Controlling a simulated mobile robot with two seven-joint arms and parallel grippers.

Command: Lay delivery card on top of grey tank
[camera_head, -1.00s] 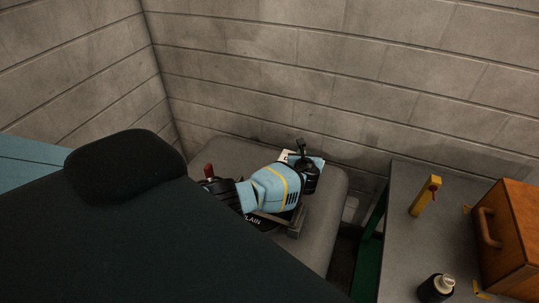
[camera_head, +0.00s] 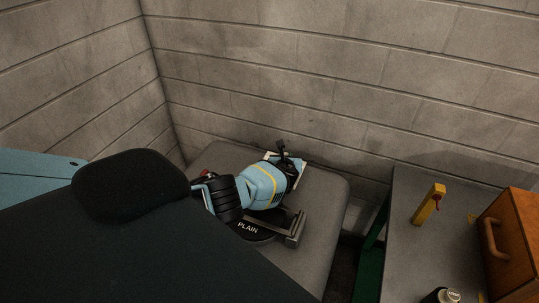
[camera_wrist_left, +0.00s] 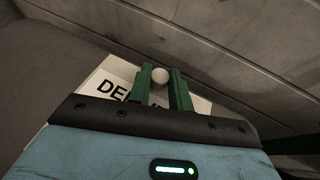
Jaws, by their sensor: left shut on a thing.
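My left gripper (camera_head: 283,152) is over the far part of the grey tank (camera_head: 325,190), whose broad, rounded top shows in the head view. In the left wrist view its green fingers (camera_wrist_left: 161,82) are shut on a pale round knob on the white delivery card (camera_wrist_left: 115,85). The card's black letters "DE" show; the rest is hidden behind the fingers and the gripper body. In the head view only white edges of the card (camera_head: 270,157) show around the gripper. I cannot tell whether the card touches the tank. My right gripper is not in view.
A black round piece lettered "PLAIN" (camera_head: 247,229) and a grey metal bracket (camera_head: 295,228) sit on the tank's near side. Block walls (camera_head: 330,80) close off the back and left. At right, a grey table (camera_head: 405,240) bears a yellow post (camera_head: 430,203), a wooden box (camera_head: 518,240) and a bottle (camera_head: 440,296).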

